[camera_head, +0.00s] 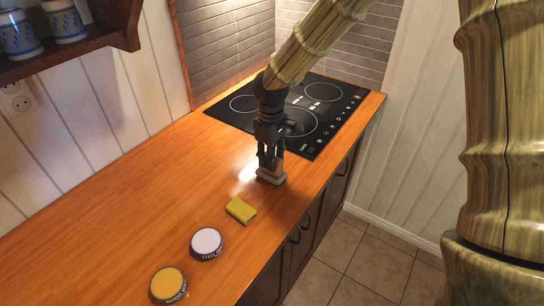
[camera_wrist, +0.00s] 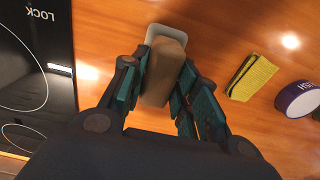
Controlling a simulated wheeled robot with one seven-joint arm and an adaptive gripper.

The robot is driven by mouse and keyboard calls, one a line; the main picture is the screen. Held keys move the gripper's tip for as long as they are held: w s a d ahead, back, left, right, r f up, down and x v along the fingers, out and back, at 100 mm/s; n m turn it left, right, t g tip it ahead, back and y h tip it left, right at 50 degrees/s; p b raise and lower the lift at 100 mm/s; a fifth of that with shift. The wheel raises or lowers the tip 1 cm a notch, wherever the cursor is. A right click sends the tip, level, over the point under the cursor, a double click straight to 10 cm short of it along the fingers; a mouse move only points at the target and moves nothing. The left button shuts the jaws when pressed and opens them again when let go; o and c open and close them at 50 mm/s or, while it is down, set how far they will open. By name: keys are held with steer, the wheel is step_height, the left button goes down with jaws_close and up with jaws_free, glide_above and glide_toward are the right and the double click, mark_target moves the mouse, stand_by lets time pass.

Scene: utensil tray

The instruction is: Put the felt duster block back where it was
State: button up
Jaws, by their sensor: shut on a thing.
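The felt duster block (camera_head: 271,177) has a brown upper part and a pale grey base. It is upright at the counter's right part, near the front edge of the cooktop. My gripper (camera_head: 270,163) points down from above and is shut on its brown part. In the wrist view the block (camera_wrist: 163,72) sits between the two teal-padded fingers of my gripper (camera_wrist: 160,88), with its grey base (camera_wrist: 167,31) showing beyond the brown part. I cannot tell whether the base touches the counter or hangs just above it.
The black cooktop (camera_head: 312,128) is behind my gripper. The counter's left part is clear.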

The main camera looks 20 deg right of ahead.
steer(key=shift+f, duration=0.35)
steer(key=shift+c, duration=0.3)
steer(key=o, duration=1)
steer(key=shift+r, duration=0.1)
step_height(320, 180, up, 12)
steer(key=shift+f+b, duration=0.1)
steer(key=shift+b, duration=0.8)
